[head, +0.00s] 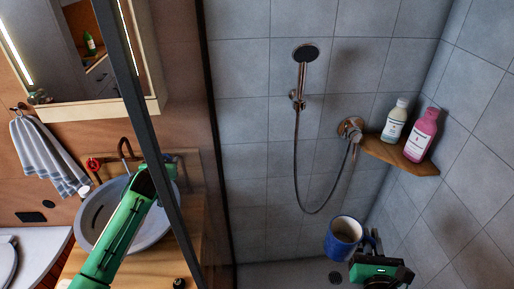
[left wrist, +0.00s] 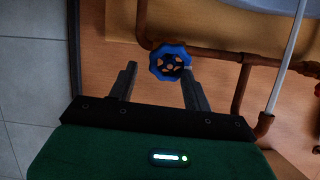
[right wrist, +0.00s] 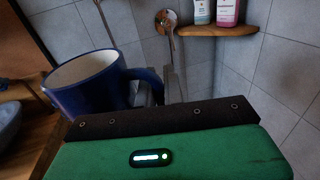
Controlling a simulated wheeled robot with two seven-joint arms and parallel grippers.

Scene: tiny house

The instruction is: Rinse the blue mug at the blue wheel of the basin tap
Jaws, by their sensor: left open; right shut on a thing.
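The blue mug (head: 343,236) is held roughly upright in the shower area, its pale inside showing. My right gripper (head: 370,240) is shut on its handle; the mug also fills the left of the right wrist view (right wrist: 90,95). The round grey basin (head: 92,215) stands on a wooden counter, with a dark curved tap (head: 124,150) behind it. A red wheel (head: 93,163) is left of the tap. The blue wheel (left wrist: 170,63) shows in the left wrist view at my open left gripper's fingertips (left wrist: 160,72); contact cannot be told.
A dark upright frame post (head: 150,140) stands between the basin side and the shower. A wooden corner shelf (head: 400,154) holds a white bottle (head: 393,122) and a pink bottle (head: 421,136). A shower hose (head: 297,170) hangs on the wall. Copper pipes (left wrist: 215,53) run beside the blue wheel.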

